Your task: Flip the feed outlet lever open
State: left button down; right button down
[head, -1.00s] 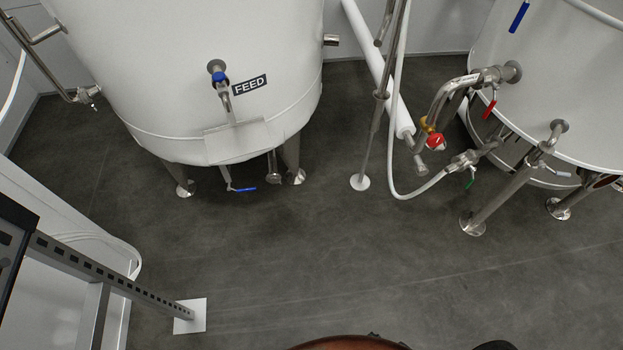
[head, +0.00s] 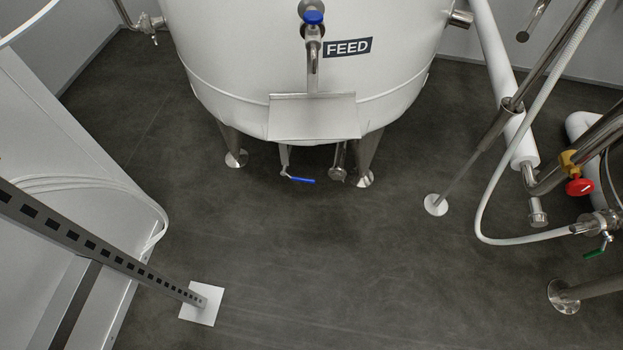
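The white feed tank (head: 230,60) with its black FEED label (head: 347,47) stands at the top middle of the head view. A valve with a round blue handle (head: 313,17) sits on a pipe on its front. Under the tank, a thin outlet pipe (head: 284,157) carries a blue lever (head: 300,180), which points right, roughly level. A second steel stub (head: 338,163) hangs beside it, under the tank's slanted steel plate (head: 312,115). Neither of my grippers is in view.
A perforated metal post (head: 95,250) with a white foot plate (head: 202,304) stands at lower left, by a white cabinet (head: 70,140). Pipes, a white hose (head: 490,205) and a red-handled valve (head: 579,187) crowd the right. The dark floor (head: 330,270) before the tank is clear.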

aim_at(283, 173)
jog(key=k, duration=0.65)
jog(key=z, duration=0.4)
jog(key=i, duration=1.15)
jog(key=z, duration=0.55)
